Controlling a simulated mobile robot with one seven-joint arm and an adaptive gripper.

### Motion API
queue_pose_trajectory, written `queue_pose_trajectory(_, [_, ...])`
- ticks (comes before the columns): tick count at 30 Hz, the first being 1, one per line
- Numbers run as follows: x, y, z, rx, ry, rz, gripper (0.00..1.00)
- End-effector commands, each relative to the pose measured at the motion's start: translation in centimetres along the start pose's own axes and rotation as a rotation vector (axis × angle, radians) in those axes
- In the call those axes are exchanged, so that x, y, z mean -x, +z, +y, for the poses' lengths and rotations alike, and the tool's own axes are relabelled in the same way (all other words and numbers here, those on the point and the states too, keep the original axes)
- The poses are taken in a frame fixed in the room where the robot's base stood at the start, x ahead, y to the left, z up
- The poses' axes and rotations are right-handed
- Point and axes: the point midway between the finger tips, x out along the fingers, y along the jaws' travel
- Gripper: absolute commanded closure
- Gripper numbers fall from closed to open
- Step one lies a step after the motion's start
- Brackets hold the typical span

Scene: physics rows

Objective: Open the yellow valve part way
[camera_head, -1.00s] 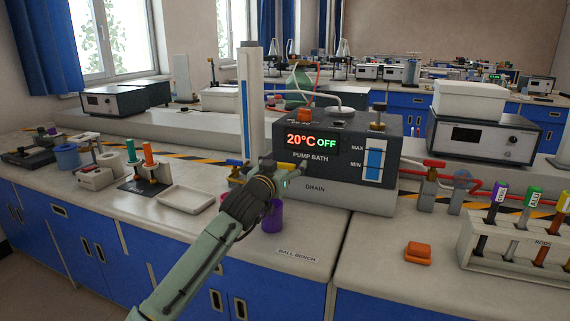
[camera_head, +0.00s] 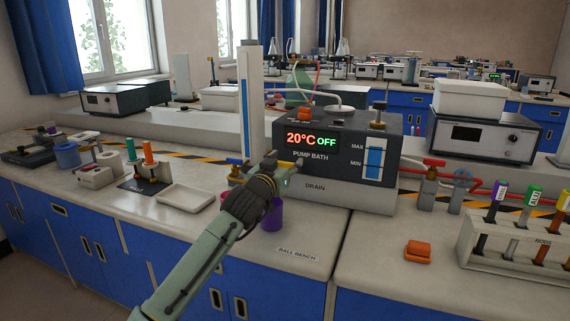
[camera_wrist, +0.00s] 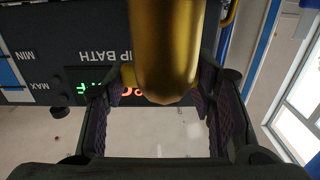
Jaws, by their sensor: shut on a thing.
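The yellow valve shows in the wrist view as a rounded, shiny yellow handle (camera_wrist: 165,50) between my two dark fingers. My gripper (camera_wrist: 165,105) is shut on it. In the head view, my gripper (camera_head: 270,165) is at the left front of the pump bath, by the DRAIN label, and hides most of the valve. A small yellow piece (camera_head: 235,161) shows just left of my gripper, by the tall column. How far the valve is turned cannot be told.
The pump bath (camera_head: 335,135) reads 20°C OFF. A purple cup (camera_head: 273,216) stands under my gripper, partly hidden. A white tray (camera_head: 186,196) lies to the left. An orange block (camera_head: 418,251) and a rod rack (camera_head: 520,250) are at the right.

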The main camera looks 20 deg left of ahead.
Motion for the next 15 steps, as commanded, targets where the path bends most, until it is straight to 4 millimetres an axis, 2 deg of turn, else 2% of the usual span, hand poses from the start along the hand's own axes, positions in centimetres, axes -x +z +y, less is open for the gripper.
queue_pose_trajectory(7, [-0.07, 0.38, 0.35, 0.005, -0.082, 0.003, 0.77])
queue_pose_trajectory(15, [-0.17, 0.54, 0.54, 0.011, -0.269, -0.001, 0.77])
